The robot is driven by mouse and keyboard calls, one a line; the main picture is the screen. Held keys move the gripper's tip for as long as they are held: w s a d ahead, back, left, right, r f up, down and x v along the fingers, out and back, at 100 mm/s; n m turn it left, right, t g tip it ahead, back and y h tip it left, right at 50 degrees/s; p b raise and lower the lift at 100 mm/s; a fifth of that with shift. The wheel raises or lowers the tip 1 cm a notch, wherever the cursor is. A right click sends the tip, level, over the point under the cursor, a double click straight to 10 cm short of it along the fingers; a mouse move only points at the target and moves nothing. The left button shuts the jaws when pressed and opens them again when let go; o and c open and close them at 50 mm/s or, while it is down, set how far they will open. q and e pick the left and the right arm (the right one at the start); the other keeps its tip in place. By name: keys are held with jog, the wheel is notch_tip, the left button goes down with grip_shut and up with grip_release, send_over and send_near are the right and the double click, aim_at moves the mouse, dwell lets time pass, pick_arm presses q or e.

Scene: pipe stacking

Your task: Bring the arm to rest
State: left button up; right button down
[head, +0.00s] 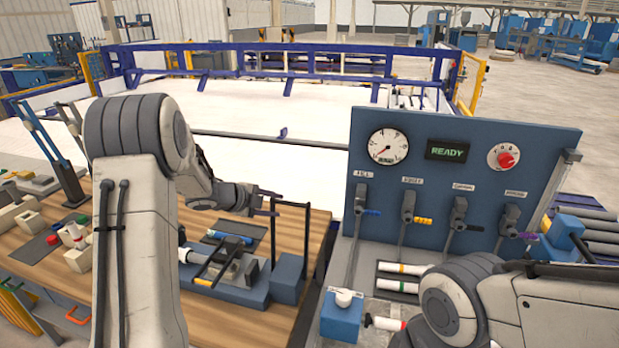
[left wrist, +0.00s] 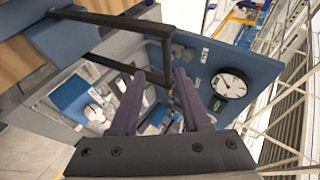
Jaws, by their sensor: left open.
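My left arm reaches in from the left of the head view over the wooden bench. My left gripper (head: 272,203) is open above the bench's right part, beside a black upright frame (head: 307,240). In the left wrist view its two dark purple fingers (left wrist: 162,90) stand apart with nothing held between them. The black frame also shows in that view (left wrist: 105,22), beyond the fingers. My right arm crosses the lower right of the head view, in front of the blue panel station. Its gripper cannot be seen.
A blue fixture (head: 222,288) with a clamp and a blue-banded pipe (head: 230,237) sits below my left gripper. The blue panel (head: 400,150) has a gauge, a READY display (head: 451,149), a red knob (head: 505,160) and levers. White pipes (head: 398,286) lie below it.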

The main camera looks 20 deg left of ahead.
pick_arm(q)
jog(key=s+d+r+n+y+b, duration=0.1)
jog(key=s+d+r+n+y, duration=0.15)
jog(key=d, duration=0.35)
jog(key=s+d+r+n+y+b, duration=0.1)
jog(key=s+d+r+n, duration=0.1)
jog(key=d+n, duration=0.35)
jog(key=s+d+f+n+g, duration=0.1)
jog(key=s+d+g, duration=0.2)
jog(key=s, duration=0.9)
jog(key=s+d+f+n+g, duration=0.2)
jog(key=s+d+g, duration=0.1)
jog(key=s, duration=0.9)
jog(key=s+d+f+n+g+b, duration=0.1)
jog(key=s+d, duration=0.4)
jog(key=s, duration=0.7)
jog(key=f+n+g, duration=0.1)
jog(key=g, duration=0.1)
jog(key=shift+d+f+g+y, duration=0.2)
jog(key=shift+d+g+y, duration=0.1)
jog(key=shift+g+y, duration=0.1)
jog(key=shift+o, duration=0.3)
